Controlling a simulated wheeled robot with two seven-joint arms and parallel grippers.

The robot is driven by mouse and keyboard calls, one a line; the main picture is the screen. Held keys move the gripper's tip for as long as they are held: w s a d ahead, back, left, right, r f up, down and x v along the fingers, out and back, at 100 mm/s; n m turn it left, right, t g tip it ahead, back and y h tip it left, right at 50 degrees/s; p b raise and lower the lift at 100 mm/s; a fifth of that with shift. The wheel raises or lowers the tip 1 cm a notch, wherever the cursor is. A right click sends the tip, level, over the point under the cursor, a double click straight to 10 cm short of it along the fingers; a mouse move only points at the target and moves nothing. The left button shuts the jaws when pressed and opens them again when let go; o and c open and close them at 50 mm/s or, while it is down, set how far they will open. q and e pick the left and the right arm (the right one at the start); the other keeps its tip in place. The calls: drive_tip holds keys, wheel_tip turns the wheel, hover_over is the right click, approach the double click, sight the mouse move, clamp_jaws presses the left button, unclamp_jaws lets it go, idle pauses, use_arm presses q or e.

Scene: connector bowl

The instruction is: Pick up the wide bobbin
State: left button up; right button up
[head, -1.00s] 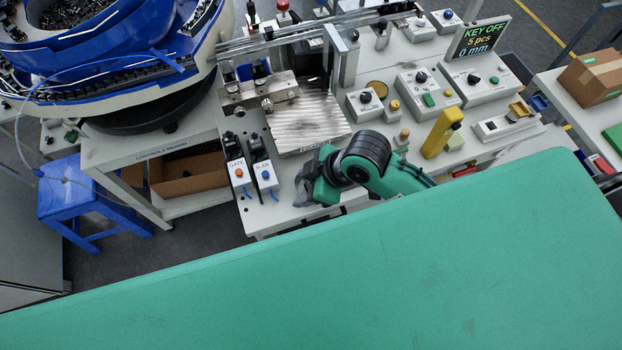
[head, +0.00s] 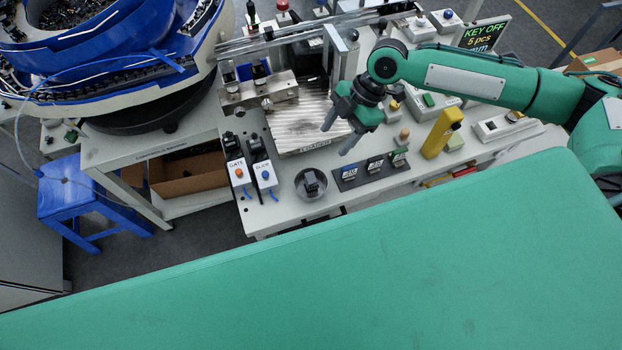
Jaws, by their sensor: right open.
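I cannot say for certain which thing is the wide bobbin. A dark part (head: 312,182) lies in a small round grey dish (head: 299,191) near the bench's front edge. Right of the dish is a dark plate (head: 343,184) with several small labelled pieces in a row. My right gripper (head: 339,132) is open, with nothing seen between its fingers. It points down and left, over the right side of the ribbed metal plate, up and right of the dish. My left gripper is not in view.
The ribbed metal plate (head: 303,122) sits mid-bench, with GATE and SLIDE switch boxes (head: 265,177) to its left. A yellow post (head: 437,138) and control boxes stand to the right. The blue bowl feeder (head: 100,50) is upper left.

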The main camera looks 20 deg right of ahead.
drive_tip(key=p, duration=0.2)
approach(311, 177)
drive_tip(key=x, duration=0.3)
drive_tip(key=p+x, duration=0.3)
drive_tip(key=x, duration=0.2)
drive_tip(key=shift+r, duration=0.1)
drive_tip(key=shift+a+f, duration=0.2)
drive_tip(key=shift+f, duration=0.15)
drive_tip(key=shift+c, duration=0.5)
drive_tip(key=c, duration=0.9)
